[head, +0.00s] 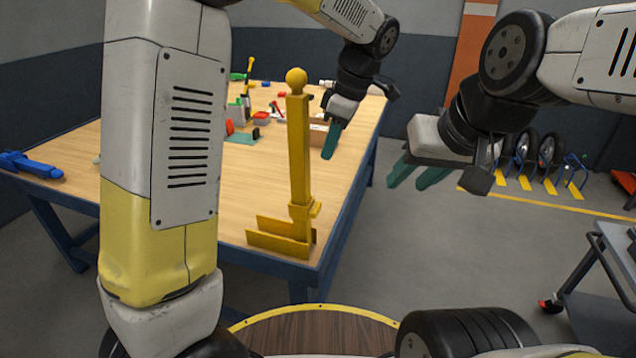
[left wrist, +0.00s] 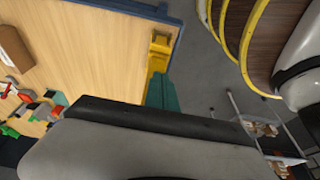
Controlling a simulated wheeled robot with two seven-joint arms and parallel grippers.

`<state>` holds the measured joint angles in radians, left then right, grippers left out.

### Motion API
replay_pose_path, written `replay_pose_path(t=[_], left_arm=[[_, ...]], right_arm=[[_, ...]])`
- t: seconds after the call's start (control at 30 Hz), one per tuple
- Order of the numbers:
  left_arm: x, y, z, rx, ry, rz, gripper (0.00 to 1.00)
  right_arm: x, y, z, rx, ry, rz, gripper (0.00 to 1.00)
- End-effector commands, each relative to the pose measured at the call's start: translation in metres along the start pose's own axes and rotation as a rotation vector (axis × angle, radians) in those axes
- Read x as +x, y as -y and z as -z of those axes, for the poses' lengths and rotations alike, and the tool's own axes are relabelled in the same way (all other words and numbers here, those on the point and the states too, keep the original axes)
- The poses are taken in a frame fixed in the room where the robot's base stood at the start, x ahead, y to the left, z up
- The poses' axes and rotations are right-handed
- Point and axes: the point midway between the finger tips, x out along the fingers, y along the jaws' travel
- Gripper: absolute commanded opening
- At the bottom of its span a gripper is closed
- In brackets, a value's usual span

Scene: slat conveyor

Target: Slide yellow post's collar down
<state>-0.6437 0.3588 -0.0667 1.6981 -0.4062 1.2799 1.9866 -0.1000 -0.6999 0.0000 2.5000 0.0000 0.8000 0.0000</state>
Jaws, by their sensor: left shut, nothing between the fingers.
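In the left wrist view the post (left wrist: 158,52) is seen from above near the table edge. My left gripper (head: 328,155) is shut and empty, right of the post's upper part and apart from it in the head view. My right gripper (head: 407,183) is open and empty, beyond the table's right edge.
The wooden table (head: 250,185) also holds a blue tool (head: 32,165) at the left and several small coloured items and a cardboard box (head: 318,133) further back. A grey cart (head: 612,262) stands at the right. The tabletop left of the post is clear.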

Motion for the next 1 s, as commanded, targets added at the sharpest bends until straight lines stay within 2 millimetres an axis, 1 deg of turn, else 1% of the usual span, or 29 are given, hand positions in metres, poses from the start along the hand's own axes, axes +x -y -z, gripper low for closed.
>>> replay_pose_path(t=[0.17, 0.27, 0.37, 0.6, 0.73, 0.9, 1.0], left_arm=[[0.003, 0.0, 0.0, 0.001, 0.0, 0.001, 0.0], [0.012, 0.001, 0.0, 0.001, 0.0, 0.003, 0.0], [0.029, 0.001, 0.001, 0.001, 0.0, 0.005, 0.0], [0.081, 0.002, 0.001, 0.001, 0.0, 0.006, 0.0], [0.106, 0.001, 0.0, 0.003, 0.0, 0.005, 0.0], [0.128, 0.001, -0.008, 0.003, 0.001, 0.003, 0.0], [0.135, 0.001, -0.01, 0.003, 0.001, 0.001, 0.0]], right_arm=[[0.0, 0.0, 0.0, 0.0, 0.0, 0.0, 0.36], [0.0, 0.0, 0.0, 0.0, 0.0, 0.0, 0.36], [0.0, 0.0, 0.0, 0.0, 0.0, 0.0, 0.36], [0.0, 0.0, 0.0, 0.0, 0.0, 0.0, 0.36], [0.0, 0.0, 0.0, 0.0, 0.0, 0.0, 0.36], [0.0, 0.0, 0.0, 0.0, 0.0, 0.0, 0.36], [0.0, 0.0, 0.0, 0.0, 0.0, 0.0, 0.36]])
